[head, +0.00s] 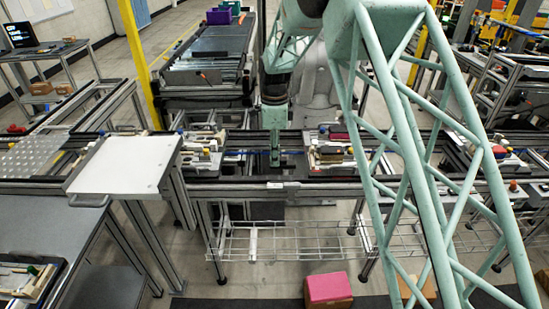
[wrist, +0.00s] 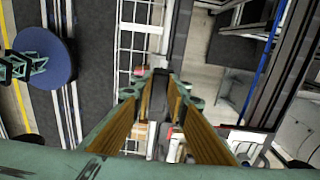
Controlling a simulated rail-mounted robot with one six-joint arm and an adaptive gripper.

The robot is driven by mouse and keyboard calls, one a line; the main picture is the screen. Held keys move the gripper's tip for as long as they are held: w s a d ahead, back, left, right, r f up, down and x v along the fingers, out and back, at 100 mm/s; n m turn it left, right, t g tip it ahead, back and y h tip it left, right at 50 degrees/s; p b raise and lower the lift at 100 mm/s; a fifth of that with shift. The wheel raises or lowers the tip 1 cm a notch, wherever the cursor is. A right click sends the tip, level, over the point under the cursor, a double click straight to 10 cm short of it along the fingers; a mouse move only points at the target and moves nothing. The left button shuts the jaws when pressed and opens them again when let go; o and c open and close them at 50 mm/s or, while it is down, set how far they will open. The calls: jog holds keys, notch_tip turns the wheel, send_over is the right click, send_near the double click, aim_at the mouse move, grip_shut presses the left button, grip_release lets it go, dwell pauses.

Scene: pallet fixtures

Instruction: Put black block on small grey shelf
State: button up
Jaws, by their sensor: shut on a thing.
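My gripper (head: 275,158) hangs over the conveyor rails near the middle of the head view, between two pallet fixtures. In the wrist view my gripper (wrist: 158,98) points away from the camera, its two brown-padded fingers either side of a dark narrow thing. This looks like the black block (wrist: 157,88), held between the fingertips; its outline is hard to separate from the dark background. In the head view the block cannot be made out. A small light grey, flat-topped shelf (head: 125,163) stands on metal legs left of my gripper, its top bare.
A pallet fixture with parts (head: 203,150) lies left of my gripper and another (head: 330,150) right of it. A wire rack (head: 290,242) runs below the rails. A pink box (head: 328,289) stands on the floor in front. A grey table (head: 45,235) is at lower left.

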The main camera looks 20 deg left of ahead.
jog(key=w+d+f+n+b, duration=0.1)
jog(key=d+f+n+b, duration=0.2)
jog(key=d, duration=1.1)
jog(key=w+d+f+n+b, duration=0.1)
jog(key=d+f+n+b, duration=0.3)
jog(key=d, duration=1.1)
jog(key=s+d+f+n, duration=0.1)
jog(key=s+d+n, duration=0.2)
jog(key=d, duration=0.7)
jog(key=s+d+f+n+b, duration=0.1)
jog(key=s+d+n, duration=0.3)
jog(key=d, duration=0.6)
jog(key=shift+d+f, duration=0.2)
jog(key=shift+f, duration=0.05)
